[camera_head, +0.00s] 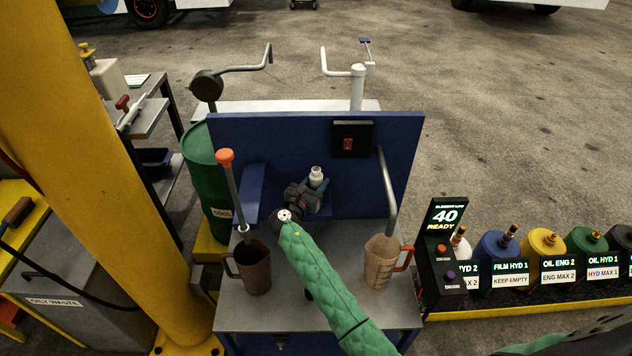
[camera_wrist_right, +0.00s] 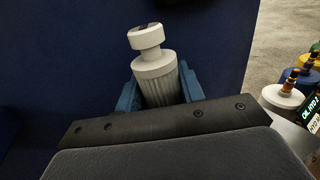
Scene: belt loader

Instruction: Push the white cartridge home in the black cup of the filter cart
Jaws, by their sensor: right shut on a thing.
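The white cartridge (camera_head: 316,175) stands in front of the blue back panel of the filter cart (camera_head: 290,135). In the right wrist view the cartridge (camera_wrist_right: 154,65) shows a round cap, a wider collar and a ribbed body. My right gripper (camera_head: 312,196) is shut on the ribbed body, with a blue finger on each side. The cartridge's lower end is hidden by the gripper. I cannot make out the black cup, so I cannot tell how the cartridge sits relative to it. My left gripper is not in view.
A dark brown jug (camera_head: 252,272) and a tan jug (camera_head: 378,265) stand on the cart's grey top, either side of my right arm. An orange-knobbed lever (camera_head: 228,170) rises at left, a grey pipe (camera_head: 388,195) at right.

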